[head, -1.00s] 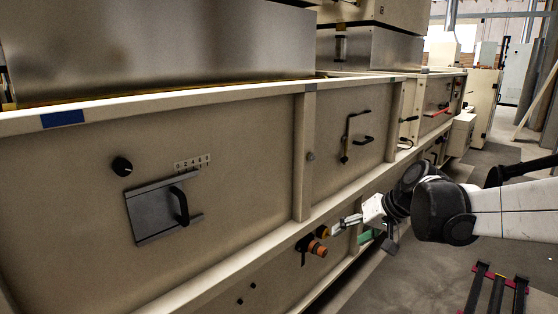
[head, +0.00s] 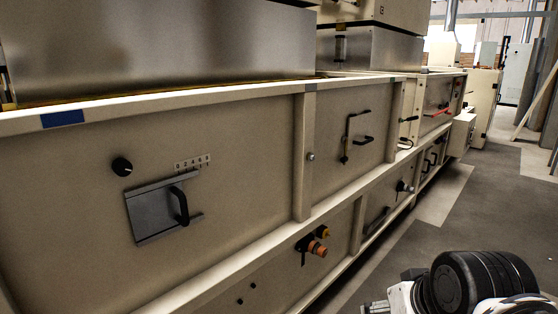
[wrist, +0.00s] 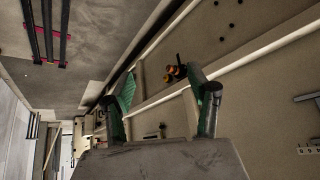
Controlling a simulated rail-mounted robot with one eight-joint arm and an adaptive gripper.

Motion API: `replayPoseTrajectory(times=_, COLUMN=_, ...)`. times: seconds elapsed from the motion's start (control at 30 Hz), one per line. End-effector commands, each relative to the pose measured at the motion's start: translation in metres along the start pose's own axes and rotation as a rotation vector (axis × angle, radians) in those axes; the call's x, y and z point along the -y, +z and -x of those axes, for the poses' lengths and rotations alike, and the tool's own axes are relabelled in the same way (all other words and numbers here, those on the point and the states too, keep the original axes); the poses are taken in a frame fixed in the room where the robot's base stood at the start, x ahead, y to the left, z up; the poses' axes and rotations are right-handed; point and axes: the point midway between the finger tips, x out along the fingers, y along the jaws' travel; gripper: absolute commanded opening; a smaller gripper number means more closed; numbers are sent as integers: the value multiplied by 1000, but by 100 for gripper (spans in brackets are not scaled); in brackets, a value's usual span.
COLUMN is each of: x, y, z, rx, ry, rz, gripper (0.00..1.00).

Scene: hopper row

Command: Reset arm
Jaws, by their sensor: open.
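My gripper shows in the wrist view (wrist: 162,110) with its two green-padded fingers spread apart and nothing between them. In the head view, part of my arm's end (head: 400,298) is at the bottom right, over the floor and clear of the hopper row; its fingers are mostly cut off by the lower edge. The beige hopper row (head: 240,135) runs from the near left to the far right. An orange and black knob (head: 318,248) sits on its lower panel, left of my arm. The knob also shows in the wrist view (wrist: 174,72), beyond the fingers.
A grey slide plate with a black handle (head: 163,210) is on the near upper panel. A bent black handle (head: 350,138) is on the panel beyond. Grey floor (head: 450,200) lies open along the row. Dark rails with red ends (wrist: 48,30) lie on the floor.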

Motion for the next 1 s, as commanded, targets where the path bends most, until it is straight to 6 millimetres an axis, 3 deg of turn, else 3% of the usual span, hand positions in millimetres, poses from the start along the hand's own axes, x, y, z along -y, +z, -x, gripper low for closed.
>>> replayPoseTrajectory(times=0.2, x=-5, y=22, z=8, rx=-25, ry=40, rz=21, gripper=54)
replayPoseTrajectory(times=0.57, x=-3, y=-16, z=61, rx=-23, ry=38, rz=19, gripper=54)
replayPoseTrajectory(times=1.0, x=2, y=-71, z=141, rx=-23, ry=38, rz=19, gripper=54)
